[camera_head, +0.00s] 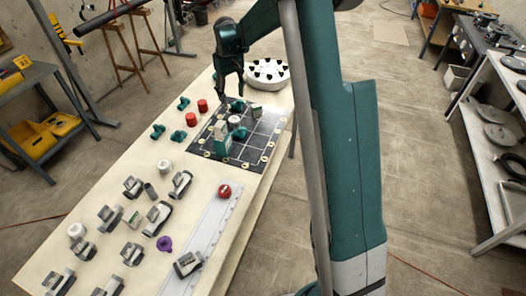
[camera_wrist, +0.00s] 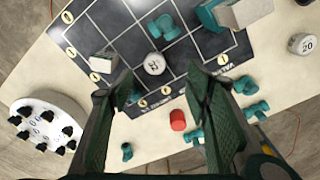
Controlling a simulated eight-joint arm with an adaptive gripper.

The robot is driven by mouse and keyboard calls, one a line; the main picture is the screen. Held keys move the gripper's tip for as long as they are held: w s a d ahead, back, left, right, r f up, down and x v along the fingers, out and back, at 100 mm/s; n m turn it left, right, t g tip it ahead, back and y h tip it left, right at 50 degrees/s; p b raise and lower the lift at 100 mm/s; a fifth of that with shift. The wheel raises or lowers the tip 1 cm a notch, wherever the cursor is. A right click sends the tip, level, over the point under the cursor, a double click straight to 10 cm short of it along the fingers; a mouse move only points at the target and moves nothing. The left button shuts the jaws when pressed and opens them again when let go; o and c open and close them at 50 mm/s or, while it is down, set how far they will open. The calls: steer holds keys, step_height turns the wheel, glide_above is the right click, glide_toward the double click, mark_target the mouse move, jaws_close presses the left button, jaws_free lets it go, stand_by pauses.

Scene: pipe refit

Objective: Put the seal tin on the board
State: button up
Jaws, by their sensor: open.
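The dark gridded board (camera_head: 262,136) lies on the pale table; its grid also shows in the wrist view (camera_wrist: 120,50). On it stand a white round tin (camera_wrist: 154,63) marked with a number, teal fittings (camera_wrist: 166,25), and a grey-and-teal block (camera_head: 221,139). Red cylinders (camera_head: 202,105) stand off the board's left edge; one shows in the wrist view (camera_wrist: 178,120). Another white tin (camera_wrist: 303,43) stands off the board. I cannot tell which is the seal tin. My gripper (camera_head: 230,92) is open and empty above the board's far edge, its fingers (camera_wrist: 160,92) apart.
A white round holder (camera_head: 267,83) with black pieces stands beyond the board. Teal fittings (camera_head: 158,132) lie left of it. Several grey clamps (camera_head: 158,217), a purple piece (camera_head: 164,243) and a pale strip (camera_head: 208,230) with a red knob (camera_head: 224,191) occupy the near table.

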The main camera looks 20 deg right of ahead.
steer(key=s+a+r+m+t, duration=0.1)
steer(key=s+a+r+t, duration=0.1)
steer(key=s+r, duration=0.85)
steer(key=s+a+r+t, duration=0.1)
steer(key=s+a+r, duration=0.1)
steer(key=s+r, duration=0.8)
steer(key=s+a+f+t, duration=0.1)
steer(key=s+f, duration=0.1)
steer(key=s, duration=0.7)
steer(key=s+a+f+t, duration=0.1)
steer(key=s+f, duration=0.1)
steer(key=s, duration=0.7)
steer(key=s+a+f+m+t, duration=0.1)
steer(key=s+f, duration=0.1)
steer(key=s, duration=0.7)
steer(key=shift+s+f+t, duration=0.3)
steer(key=shift+s+f, duration=0.05)
steer(key=shift+s, duration=0.05)
